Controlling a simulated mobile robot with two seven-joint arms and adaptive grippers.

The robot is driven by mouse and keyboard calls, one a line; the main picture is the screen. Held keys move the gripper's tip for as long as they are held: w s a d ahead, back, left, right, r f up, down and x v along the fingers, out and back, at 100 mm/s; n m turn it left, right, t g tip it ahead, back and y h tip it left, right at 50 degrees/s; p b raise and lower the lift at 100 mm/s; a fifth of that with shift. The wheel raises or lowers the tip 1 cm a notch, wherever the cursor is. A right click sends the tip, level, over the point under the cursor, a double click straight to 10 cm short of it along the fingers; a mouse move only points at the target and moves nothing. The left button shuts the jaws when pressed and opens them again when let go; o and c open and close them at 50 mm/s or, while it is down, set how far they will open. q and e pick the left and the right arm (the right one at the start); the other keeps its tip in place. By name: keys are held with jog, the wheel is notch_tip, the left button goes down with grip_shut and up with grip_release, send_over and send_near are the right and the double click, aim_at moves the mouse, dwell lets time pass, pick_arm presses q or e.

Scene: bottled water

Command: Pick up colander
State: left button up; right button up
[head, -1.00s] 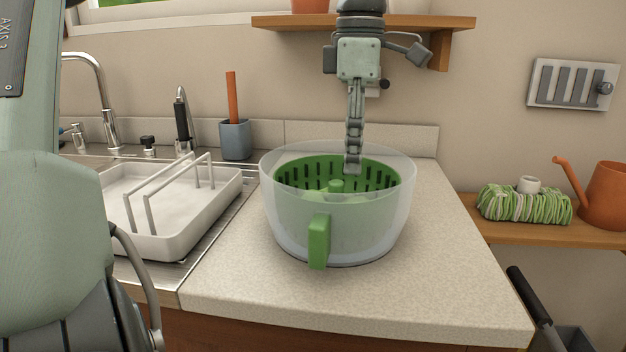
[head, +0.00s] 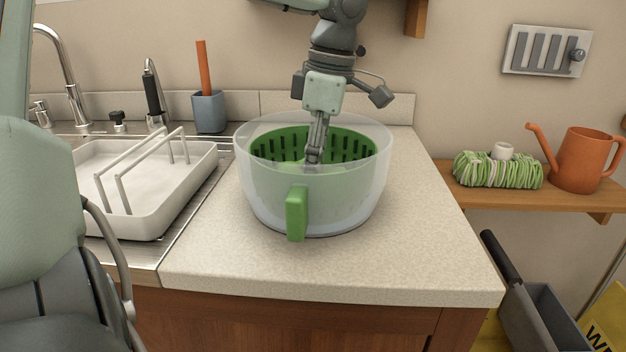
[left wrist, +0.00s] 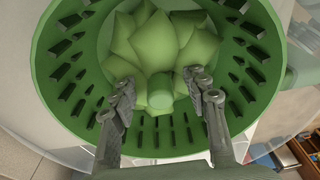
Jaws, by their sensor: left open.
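The green slotted colander (head: 345,145) sits inside a clear bowl (head: 340,205) with a green front handle (head: 296,213) on the counter. In the left wrist view the colander (left wrist: 65,60) shows a ring of dark slots, pale green faceted shapes in its middle and a round knob (left wrist: 160,92). My left gripper (head: 313,158) comes down from above, with its fingertips inside the bowl's rim. In the left wrist view the gripper (left wrist: 163,82) is open, its fingers apart on either side of the knob. I cannot tell whether they touch anything. My right gripper is not in view.
A white dish rack (head: 150,205) stands on the sink at left, near the faucet (head: 65,75) and a brush cup (head: 208,110). The counter (head: 330,265) in front of the bowl is clear. A shelf (head: 590,200) at right holds an orange watering can (head: 580,160).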

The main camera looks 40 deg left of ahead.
pick_arm(q)
grip_shut()
jog(key=shift+r, duration=0.1)
